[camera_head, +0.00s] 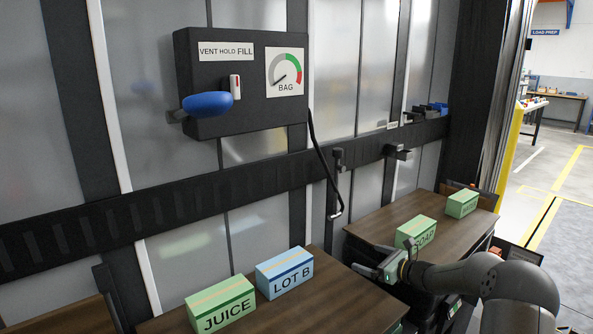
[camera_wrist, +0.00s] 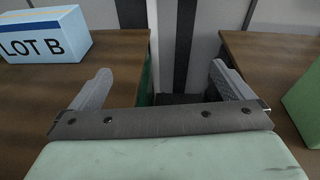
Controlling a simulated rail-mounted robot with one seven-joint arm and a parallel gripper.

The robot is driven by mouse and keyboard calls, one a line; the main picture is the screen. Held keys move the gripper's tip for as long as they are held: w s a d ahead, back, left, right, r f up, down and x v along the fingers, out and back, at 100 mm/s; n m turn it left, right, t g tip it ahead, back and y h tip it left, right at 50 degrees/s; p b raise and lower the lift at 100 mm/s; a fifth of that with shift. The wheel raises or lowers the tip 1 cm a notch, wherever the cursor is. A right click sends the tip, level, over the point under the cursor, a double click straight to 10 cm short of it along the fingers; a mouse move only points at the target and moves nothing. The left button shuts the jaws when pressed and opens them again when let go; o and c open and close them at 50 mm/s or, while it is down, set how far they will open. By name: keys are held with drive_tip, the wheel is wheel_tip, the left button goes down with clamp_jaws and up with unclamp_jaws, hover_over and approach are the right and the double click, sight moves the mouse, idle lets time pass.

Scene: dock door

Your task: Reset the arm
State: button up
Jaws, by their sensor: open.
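My arm reaches in from the lower right of the head view. My gripper (camera_head: 374,268) is over the gap between the two brown tables. In the wrist view my gripper (camera_wrist: 160,80) has its two grey fingers wide apart, with nothing between them. Beyond the fingers are the gap and a dark upright post. The blue LOT B box (camera_head: 284,272) stands to the left of the gripper, apart from it, and shows at the upper left of the wrist view (camera_wrist: 45,36).
A green JUICE box (camera_head: 221,303) stands beside LOT B on the near table (camera_head: 345,301). The far table (camera_head: 375,228) holds a green SOAP box (camera_head: 416,232) and another green box (camera_head: 462,203). A black control box (camera_head: 240,75) with a blue handle (camera_head: 207,103) and hanging hose (camera_head: 325,160) is on the wall.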

drive_tip(key=s+a+r+n+g+h+p, duration=0.1)
drive_tip(key=s+a+r+n+g+p, duration=0.2)
drive_tip(key=s+a+r+n, duration=0.35)
drive_tip(key=s+a+r+n+g+h+p, duration=0.1)
drive_tip(key=s+a+r+n+g+p, duration=0.2)
drive_tip(key=s, duration=0.6)
drive_tip(key=s+a+r+n+g+h+p, duration=0.1)
drive_tip(key=s+a+r+n+g+p, duration=0.1)
drive_tip(key=s+a+r+n+g, duration=0.35)
drive_tip(key=s+d+r+n+h+p, duration=0.1)
drive_tip(key=s+n, duration=0.3)
drive_tip(key=s, duration=0.5)
drive_tip(key=s+d+r+n+h+p, duration=0.2)
drive_tip(key=s+n+h+p, duration=0.1)
drive_tip(key=s, duration=0.7)
drive_tip(key=s+d+r+n+h+p, duration=0.1)
drive_tip(key=s+d+n+h+p, duration=0.1)
drive_tip(key=s+n, duration=0.3)
drive_tip(key=s+h, duration=0.1)
drive_tip(key=s, duration=0.3)
drive_tip(key=shift+s+d+r, duration=0.25)
drive_tip(key=shift+s+r, duration=0.05)
